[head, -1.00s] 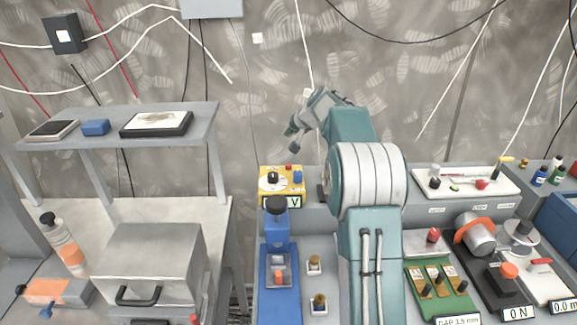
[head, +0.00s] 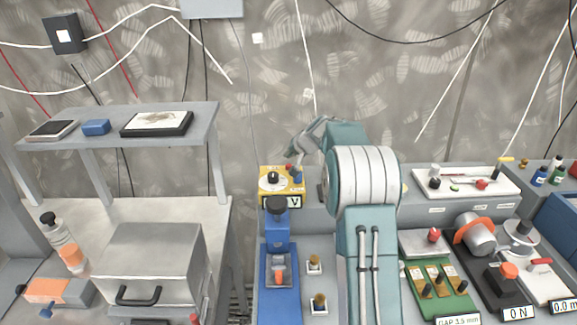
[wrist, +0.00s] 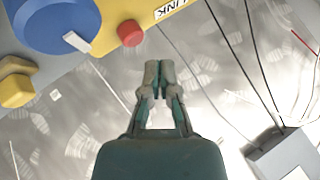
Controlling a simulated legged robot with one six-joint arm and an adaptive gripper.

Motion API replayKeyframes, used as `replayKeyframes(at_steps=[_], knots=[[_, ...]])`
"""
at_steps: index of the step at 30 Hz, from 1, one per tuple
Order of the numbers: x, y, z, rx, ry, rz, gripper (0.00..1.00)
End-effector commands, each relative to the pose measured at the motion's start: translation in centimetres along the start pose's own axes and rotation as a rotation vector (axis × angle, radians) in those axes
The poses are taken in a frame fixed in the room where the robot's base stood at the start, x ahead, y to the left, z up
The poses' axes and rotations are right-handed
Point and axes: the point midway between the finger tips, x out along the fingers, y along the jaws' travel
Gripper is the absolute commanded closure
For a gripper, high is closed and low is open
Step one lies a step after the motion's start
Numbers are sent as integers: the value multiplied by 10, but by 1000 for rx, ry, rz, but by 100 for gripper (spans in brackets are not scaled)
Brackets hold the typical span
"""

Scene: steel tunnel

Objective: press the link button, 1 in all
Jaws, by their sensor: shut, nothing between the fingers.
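A yellow box (head: 268,185) with a dark round knob (head: 273,178) stands at the back of the bench in the head view. Its yellow face (wrist: 112,12) fills the top left of the wrist view. A red round button (wrist: 130,33) sits on that face, beside the printed word LINK (wrist: 171,8). My gripper (wrist: 159,66) is shut and empty. In the wrist view its fingertips lie just below and right of the red button, with a visible gap. In the head view my gripper (head: 292,156) hangs over the box's back right part and partly hides it.
A large blue round part (wrist: 62,22) with a white pointer and a yellow knob (wrist: 14,84) are close by in the wrist view. A blue device (head: 278,245) stands before the box. A shelf (head: 205,125) is left; a white tray (head: 470,177) is right.

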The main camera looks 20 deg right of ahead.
Motion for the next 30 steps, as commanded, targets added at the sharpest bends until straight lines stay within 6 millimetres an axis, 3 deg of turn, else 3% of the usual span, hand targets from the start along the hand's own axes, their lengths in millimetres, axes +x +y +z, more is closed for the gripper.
replayKeyframes(at_steps=[6,30], knots=[[8,6,6,0,0,1,100],[8,6,6,0,0,1,100]])
